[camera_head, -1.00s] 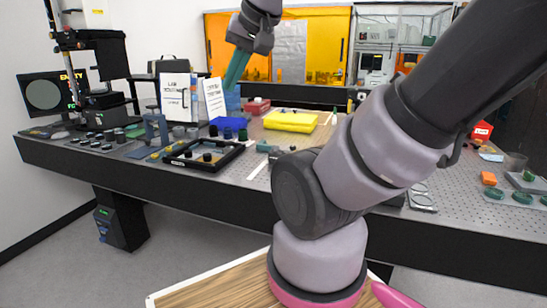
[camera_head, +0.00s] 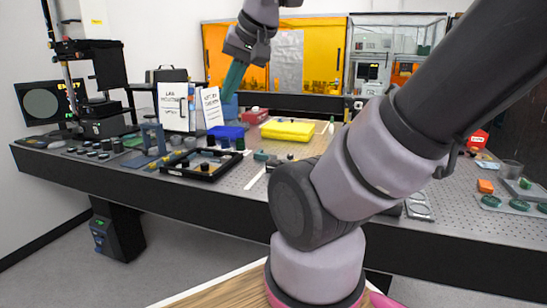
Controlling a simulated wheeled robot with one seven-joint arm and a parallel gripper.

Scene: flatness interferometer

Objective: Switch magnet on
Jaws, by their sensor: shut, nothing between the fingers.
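My gripper (camera_head: 233,80) points down above the back of the bench, with its teal fingers together and nothing held. Its tips are in front of a blue bin (camera_head: 230,108) and to the right of the white printed sheets; how far apart they are in depth I cannot tell. I cannot single out the magnet or its switch in this view. A blue-grey upright device (camera_head: 152,136) stands on the left part of the bench and may be a holder or base. My arm hides part of the bench's middle and right.
An instrument column (camera_head: 103,100) and monitor (camera_head: 42,103) stand left. An orange screen (camera_head: 310,50) backs the bench.

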